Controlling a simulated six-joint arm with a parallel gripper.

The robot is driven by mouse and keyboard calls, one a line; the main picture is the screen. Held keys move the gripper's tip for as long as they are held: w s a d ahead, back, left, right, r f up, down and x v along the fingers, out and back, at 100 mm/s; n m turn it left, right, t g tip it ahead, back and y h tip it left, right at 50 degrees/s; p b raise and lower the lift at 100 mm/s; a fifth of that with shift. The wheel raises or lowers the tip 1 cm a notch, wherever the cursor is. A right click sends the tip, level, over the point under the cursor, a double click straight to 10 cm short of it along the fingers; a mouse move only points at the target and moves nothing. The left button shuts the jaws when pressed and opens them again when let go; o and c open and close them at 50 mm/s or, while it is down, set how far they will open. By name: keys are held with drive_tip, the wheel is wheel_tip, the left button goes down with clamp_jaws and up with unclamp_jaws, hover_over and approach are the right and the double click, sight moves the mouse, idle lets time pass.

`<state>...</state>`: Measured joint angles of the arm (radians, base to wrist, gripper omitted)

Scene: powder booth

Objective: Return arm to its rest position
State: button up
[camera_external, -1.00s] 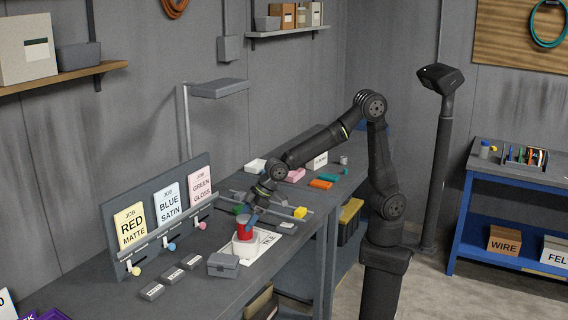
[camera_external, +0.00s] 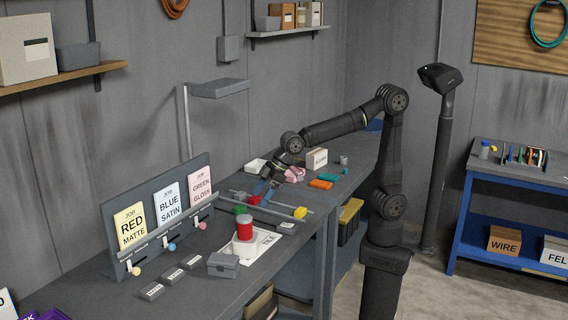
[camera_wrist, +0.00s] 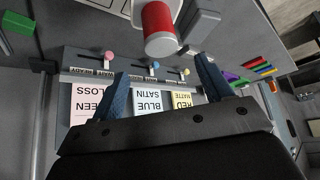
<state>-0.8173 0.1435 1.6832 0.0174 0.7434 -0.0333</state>
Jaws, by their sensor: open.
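My gripper (camera_external: 268,186) is raised above the back part of the workbench, open, with nothing between its fingers. Its two blue fingers (camera_wrist: 160,88) are spread wide in the wrist view. A red cylinder with a white lower part (camera_external: 245,229) stands on the white TILE sheet (camera_external: 268,240), in front of my gripper and apart from it. The red cylinder also shows at the top of the wrist view (camera_wrist: 159,22).
The job board (camera_external: 160,210) holds red matte, blue satin and green gloss cards. A grey box (camera_external: 223,265) and several small labelled blocks lie in front. A lamp (camera_external: 218,88) overhangs the bench.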

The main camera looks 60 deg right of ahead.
sight(248, 216)
drive_tip(key=x, duration=1.2)
drive_tip(key=shift+f, duration=0.25)
drive_tip(key=shift+r, duration=0.2)
